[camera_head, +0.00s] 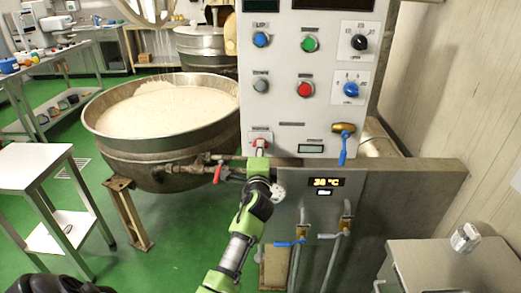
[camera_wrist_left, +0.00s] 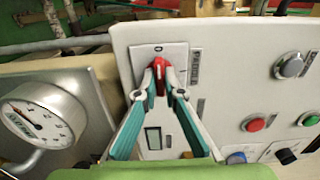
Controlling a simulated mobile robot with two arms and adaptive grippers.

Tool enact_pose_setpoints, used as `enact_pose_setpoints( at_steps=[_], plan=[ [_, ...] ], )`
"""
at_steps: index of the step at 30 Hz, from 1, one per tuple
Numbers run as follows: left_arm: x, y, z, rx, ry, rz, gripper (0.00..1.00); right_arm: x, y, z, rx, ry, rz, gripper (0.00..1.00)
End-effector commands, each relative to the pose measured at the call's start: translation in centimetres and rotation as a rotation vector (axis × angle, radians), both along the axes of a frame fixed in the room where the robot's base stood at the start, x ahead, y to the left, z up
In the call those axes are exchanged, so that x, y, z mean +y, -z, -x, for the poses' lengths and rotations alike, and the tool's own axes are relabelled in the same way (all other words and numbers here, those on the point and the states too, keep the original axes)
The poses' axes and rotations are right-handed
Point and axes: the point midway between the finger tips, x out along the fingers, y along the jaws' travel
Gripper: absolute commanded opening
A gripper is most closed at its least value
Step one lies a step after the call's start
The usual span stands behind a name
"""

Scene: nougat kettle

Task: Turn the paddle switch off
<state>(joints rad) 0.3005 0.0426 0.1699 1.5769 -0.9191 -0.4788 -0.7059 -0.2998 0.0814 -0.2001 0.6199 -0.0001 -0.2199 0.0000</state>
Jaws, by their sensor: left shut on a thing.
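The paddle switch (camera_head: 260,141) is a small red lever on a pale plate, low on the left side of the white control panel. In the left wrist view the red paddle (camera_wrist_left: 158,66) sits between my fingertips, below a "0" mark on its plate. My left gripper (camera_head: 258,152) reaches up to the panel from below and covers part of the switch in the head view. In the left wrist view its fingers (camera_wrist_left: 159,78) are closed together on the red paddle, and they partly hide it. My right gripper is in neither view.
The control panel (camera_head: 286,110) carries a red button (camera_head: 305,89), a green button (camera_head: 310,44), blue knobs and a blue-handled valve (camera_head: 343,145). A large kettle (camera_head: 165,155) of white mass stands left. A pressure gauge (camera_wrist_left: 40,115) is close beside my left gripper.

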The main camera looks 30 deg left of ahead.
Motion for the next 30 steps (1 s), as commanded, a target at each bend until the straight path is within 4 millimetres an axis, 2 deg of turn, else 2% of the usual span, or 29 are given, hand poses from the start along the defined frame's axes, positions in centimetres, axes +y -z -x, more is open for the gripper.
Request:
enact_pose_setpoints(
  at_steps=[3, 4, 6, 16, 20, 23, 30],
  plan=[
    [0.0, 0.2, 0.0, 0.002, -0.001, 0.005, 0.0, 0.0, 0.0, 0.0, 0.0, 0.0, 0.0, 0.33],
    [0.0, 0.2, 0.0, 0.002, -0.001, 0.005, 0.11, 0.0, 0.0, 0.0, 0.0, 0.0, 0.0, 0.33],
    [0.0, 0.2, 0.0, 0.002, -0.001, 0.003, 0.26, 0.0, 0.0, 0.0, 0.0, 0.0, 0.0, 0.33],
    [0.0, 0.1, 0.1, 0.0, 0.0, 0.001, 0.26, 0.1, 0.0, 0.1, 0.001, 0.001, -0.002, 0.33],
    [-0.5, 0.1, 0.7, -0.001, 0.001, 0.001, 0.26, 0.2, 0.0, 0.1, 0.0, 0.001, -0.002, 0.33],
    [-1.1, 0.2, 1.9, 0.001, 0.0, 0.002, 0.26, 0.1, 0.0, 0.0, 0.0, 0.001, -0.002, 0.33],
    [-3.7, 0.2, 6.0, 0.002, 0.0, 0.004, 0.26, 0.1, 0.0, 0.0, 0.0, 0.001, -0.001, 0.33]
  ],
)
